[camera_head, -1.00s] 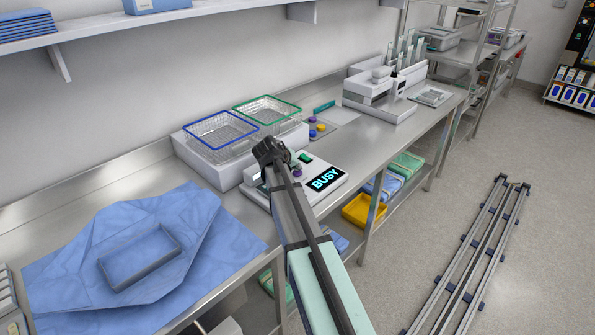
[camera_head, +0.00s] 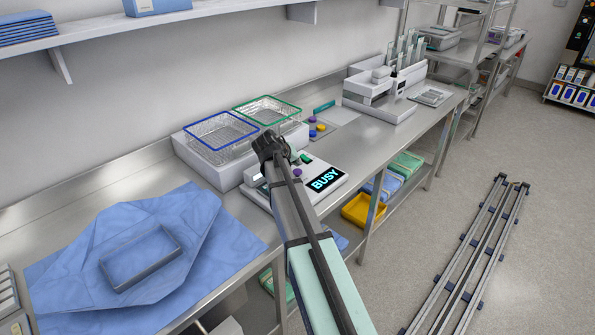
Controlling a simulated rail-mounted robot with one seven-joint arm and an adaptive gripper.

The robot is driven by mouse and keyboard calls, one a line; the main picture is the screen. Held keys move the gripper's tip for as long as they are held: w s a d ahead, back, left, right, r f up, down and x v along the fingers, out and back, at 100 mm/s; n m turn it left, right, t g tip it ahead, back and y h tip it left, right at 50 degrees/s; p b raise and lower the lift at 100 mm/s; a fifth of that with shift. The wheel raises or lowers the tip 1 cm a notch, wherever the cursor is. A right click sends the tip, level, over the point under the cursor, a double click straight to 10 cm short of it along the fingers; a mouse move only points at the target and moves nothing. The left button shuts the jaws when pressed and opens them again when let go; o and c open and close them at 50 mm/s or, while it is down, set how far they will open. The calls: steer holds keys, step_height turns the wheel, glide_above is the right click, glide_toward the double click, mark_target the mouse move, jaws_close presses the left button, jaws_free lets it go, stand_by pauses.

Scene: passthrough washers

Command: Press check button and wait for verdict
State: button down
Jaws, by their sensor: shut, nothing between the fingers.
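A white check device (camera_head: 312,200) sits on the steel bench, and its black display (camera_head: 327,179) reads BUSY in cyan letters. A green part (camera_head: 306,158) and a purple round piece (camera_head: 297,173) show on top of the device. My gripper (camera_head: 264,143) is at the back left of the device, over its top. The gripper is shut and holds nothing. My arm hides part of the device, and no separate check button can be made out for certain. Whether the gripper touches the device cannot be told.
A blue-rimmed basket (camera_head: 220,137) and a green-rimmed basket (camera_head: 267,110) stand on a white block behind the gripper. A blue cloth with a grey frame (camera_head: 141,259) lies at the left. Coloured round pieces (camera_head: 314,127) sit beyond the device.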

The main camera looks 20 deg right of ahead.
mark_target(296, 171)
steer(key=shift+r+p, duration=0.95)
steer(key=shift+r, duration=1.35)
